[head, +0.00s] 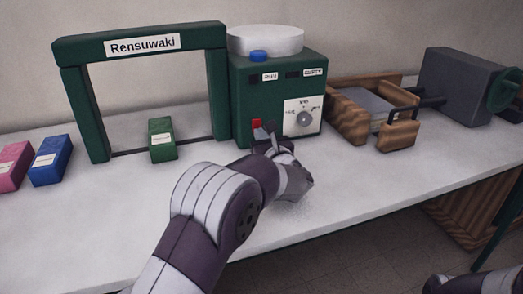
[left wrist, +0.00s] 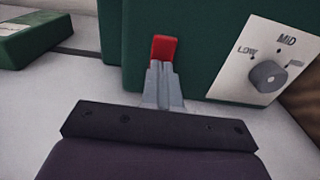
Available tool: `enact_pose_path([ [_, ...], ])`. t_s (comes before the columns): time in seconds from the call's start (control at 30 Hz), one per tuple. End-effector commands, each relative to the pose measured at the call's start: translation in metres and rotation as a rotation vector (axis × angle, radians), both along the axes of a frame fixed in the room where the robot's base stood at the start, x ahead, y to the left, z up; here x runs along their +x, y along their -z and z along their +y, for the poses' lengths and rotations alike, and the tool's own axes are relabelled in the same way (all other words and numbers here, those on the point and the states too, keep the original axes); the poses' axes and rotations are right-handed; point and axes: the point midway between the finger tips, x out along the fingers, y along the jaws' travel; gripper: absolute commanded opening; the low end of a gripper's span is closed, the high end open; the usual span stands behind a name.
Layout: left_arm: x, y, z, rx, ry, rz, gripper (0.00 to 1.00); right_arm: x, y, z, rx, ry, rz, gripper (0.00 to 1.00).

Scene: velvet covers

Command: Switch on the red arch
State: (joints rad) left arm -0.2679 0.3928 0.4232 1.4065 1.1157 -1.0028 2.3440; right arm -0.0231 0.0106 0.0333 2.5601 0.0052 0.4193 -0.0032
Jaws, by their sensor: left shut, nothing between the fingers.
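A dark green arch (head: 140,45) with a "Rensuwaki" label stands on the table; no red arch shows. Joined to its right is a green box (head: 280,78) with a white round top. A red switch (head: 256,124) is low on the box front, and it also shows in the left wrist view (left wrist: 163,47). My left gripper (head: 267,136) is shut and empty, its fingertips (left wrist: 160,68) right at the switch's lower end. I cannot tell whether they touch. My right gripper is not in view.
A dial (head: 304,118) with LOW and MID marks is right of the switch. A blue button (head: 258,56) is on top. A green block (head: 162,138) sits under the arch; blue (head: 50,160) and pink (head: 12,165) blocks lie left. A wooden holder (head: 350,125) stands right.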

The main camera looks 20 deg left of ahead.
Motion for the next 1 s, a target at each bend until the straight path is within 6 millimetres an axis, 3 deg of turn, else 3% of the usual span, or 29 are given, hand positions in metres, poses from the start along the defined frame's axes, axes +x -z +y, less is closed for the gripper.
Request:
enact_pose_path([
  [0.03, 0.002, 0.017, 0.002, 0.014, -0.002, -0.029, 0.0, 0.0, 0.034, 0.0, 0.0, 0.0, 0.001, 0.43],
  [0.13, 0.003, 0.016, 0.003, 0.04, -0.002, -0.07, 0.0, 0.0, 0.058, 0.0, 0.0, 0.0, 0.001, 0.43],
  [0.2, 0.003, -0.001, 0.003, 0.041, -0.002, -0.068, 0.0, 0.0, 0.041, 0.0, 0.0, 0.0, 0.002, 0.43],
  [0.47, -0.003, -0.001, -0.001, 0.041, -0.002, -0.065, 0.0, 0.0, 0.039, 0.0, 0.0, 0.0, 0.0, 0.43],
  [1.0, -0.095, 0.004, -0.064, 0.041, 0.003, -0.069, 0.0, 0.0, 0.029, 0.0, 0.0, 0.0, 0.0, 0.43],
])
